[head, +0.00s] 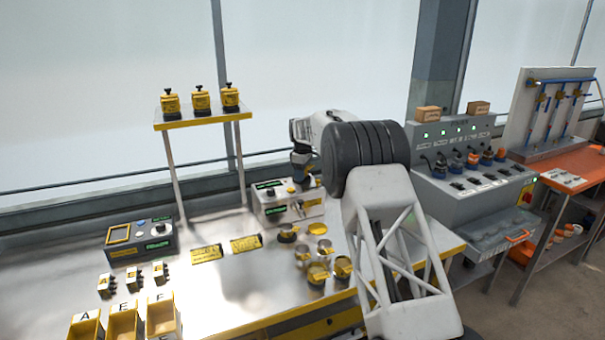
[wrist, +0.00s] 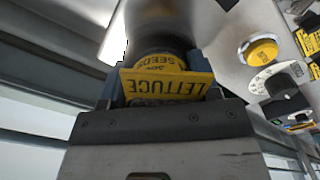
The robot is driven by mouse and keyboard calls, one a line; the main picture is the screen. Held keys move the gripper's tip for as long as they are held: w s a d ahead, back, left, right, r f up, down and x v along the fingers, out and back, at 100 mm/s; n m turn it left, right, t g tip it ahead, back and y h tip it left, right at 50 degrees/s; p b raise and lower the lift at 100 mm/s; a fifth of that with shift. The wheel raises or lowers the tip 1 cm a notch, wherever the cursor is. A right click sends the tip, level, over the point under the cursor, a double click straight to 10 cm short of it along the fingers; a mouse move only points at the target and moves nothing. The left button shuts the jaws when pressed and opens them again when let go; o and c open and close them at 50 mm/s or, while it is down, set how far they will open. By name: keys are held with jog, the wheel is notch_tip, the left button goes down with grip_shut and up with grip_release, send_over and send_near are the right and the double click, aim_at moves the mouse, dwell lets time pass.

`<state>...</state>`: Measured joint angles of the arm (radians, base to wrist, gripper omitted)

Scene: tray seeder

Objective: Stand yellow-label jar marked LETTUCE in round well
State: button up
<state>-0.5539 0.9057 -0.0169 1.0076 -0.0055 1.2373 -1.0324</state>
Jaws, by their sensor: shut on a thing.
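My gripper (head: 300,176) is in the head view, just above the back of a grey seeder box (head: 283,208). In the wrist view its blue-grey fingers (wrist: 162,78) are shut on the LETTUCE jar (wrist: 165,85). The jar has a yellow label, a yellow top marked SEEDS and a dark body behind, and its lettering reads upside down there. In the head view I cannot make out the jar clearly at the fingertips. I cannot make out the round well in either view; the gripper and jar may cover it.
The box has a yellow button (wrist: 262,50) and a dial (wrist: 276,78), right of the jar. Several other jars (head: 303,256) stand on the bench in front. A control box (head: 140,240) sits at left. A raised shelf (head: 205,119) with three yellow items stands behind.

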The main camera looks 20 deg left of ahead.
jog(key=shift+s+d+f, duration=0.1)
jog(key=shift+s+f, duration=0.05)
jog(key=shift+f, duration=1.25)
jog(key=o, duration=1)
jog(key=shift+c, duration=0.2)
jog(key=shift+r, duration=0.7)
jog(key=shift+c, duration=0.4)
jog(key=shift+o, duration=1)
jog(key=r, duration=0.9)
jog(key=shift+w+r, duration=0.1)
jog(key=shift+w, duration=0.1)
